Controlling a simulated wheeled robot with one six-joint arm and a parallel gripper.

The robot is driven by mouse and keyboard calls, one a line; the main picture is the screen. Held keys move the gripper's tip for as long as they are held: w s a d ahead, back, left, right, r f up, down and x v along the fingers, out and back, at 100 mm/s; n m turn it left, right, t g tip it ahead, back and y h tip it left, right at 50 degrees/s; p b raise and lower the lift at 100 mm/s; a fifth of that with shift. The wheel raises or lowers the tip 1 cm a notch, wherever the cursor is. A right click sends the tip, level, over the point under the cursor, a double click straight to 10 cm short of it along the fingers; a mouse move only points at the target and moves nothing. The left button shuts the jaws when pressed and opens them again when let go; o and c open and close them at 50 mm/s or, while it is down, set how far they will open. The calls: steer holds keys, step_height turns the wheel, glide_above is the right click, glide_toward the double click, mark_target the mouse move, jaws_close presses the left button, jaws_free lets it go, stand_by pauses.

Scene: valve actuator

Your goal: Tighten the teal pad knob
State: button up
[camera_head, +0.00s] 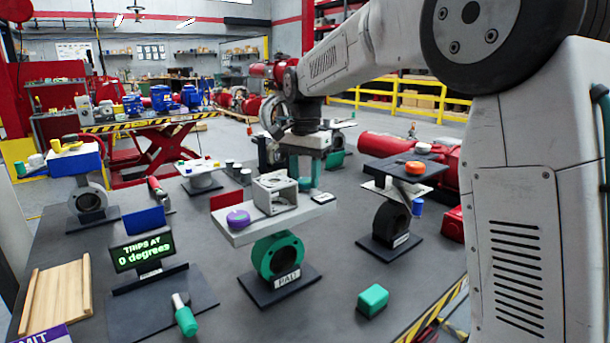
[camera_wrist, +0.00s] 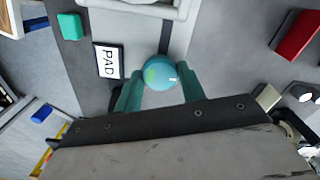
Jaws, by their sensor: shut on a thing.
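The teal knob (camera_wrist: 160,72), round with a yellow-green patch, sits between my gripper's two teal fingers in the wrist view. My gripper (camera_wrist: 158,88) is shut on it, with a finger at each side. In the head view my gripper (camera_head: 305,172) points down at the right end of the grey plate (camera_head: 250,232) on the teal valve body (camera_head: 278,255) labelled PAD. I cannot make out the knob clearly there. The PAD label (camera_wrist: 108,62) shows left of the knob in the wrist view.
A purple knob (camera_head: 238,218) and a grey metal bracket (camera_head: 275,193) stand on the same plate. A black valve (camera_head: 391,222) with an orange knob (camera_head: 415,168) is to the right. A sign (camera_head: 142,251) reads "TRIPS AT 0 degrees". A teal block (camera_head: 373,299) lies in front.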

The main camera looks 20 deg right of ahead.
mark_target(305, 180)
steer(key=o, duration=1)
step_height(305, 180, up, 8)
steer(key=shift+f, duration=0.1)
steer(key=s+d+n, duration=0.1)
steer(key=s+n, duration=0.2)
steer(key=s, duration=0.8)
steer(key=s+f+n, duration=0.2)
steer(key=s+f, duration=0.2)
steer(key=s, duration=0.5)
steer(key=s+d+f+n+t, duration=0.1)
steer(key=s+f, duration=0.3)
steer(key=s, duration=0.5)
steer(key=s+d+f+n, duration=0.1)
steer(key=s+f+n, duration=0.3)
steer(key=s, duration=0.5)
steer(key=shift+d+f, duration=0.1)
steer(key=shift+f, duration=0.15)
